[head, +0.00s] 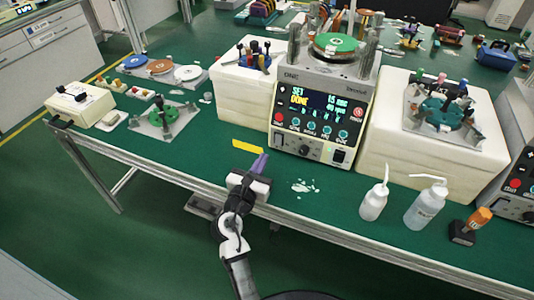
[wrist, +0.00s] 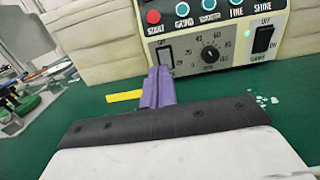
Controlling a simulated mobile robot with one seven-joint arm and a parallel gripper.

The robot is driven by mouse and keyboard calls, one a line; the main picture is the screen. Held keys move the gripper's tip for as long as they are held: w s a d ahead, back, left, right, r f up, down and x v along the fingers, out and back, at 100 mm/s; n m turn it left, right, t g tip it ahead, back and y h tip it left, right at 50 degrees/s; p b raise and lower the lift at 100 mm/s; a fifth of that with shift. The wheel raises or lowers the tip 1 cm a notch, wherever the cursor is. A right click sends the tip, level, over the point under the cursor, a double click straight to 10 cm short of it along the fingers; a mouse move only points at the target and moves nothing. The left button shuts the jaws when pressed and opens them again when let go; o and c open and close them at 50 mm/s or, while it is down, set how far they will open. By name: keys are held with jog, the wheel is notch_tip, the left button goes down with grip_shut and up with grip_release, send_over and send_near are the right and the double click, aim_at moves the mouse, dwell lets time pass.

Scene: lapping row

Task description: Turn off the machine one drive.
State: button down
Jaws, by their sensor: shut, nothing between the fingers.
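Machine one (head: 303,98), a grey and cream unit marked ONE, stands on the green bench with a lit screen reading SET and DONE. Its lower panel shows in the wrist view (wrist: 225,72). A dark rocker switch (wrist: 263,39) sits at the panel's right, also in the head view (head: 340,155); its small labels are hard to read.
A dial (wrist: 210,54) sits between the switches, with a red START button (wrist: 153,17) above left. A yellow strip (head: 248,146) and white flakes (head: 305,187) lie on the bench. White bottles (head: 374,200) stand right; cream blocks (head: 240,95) flank the machine.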

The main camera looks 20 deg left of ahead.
jog(key=s, duration=0.5)
jog(key=shift+s+r+b, duration=0.1)
jog(key=shift+r+b, duration=0.15)
jog(key=shift+b, duration=0.15)
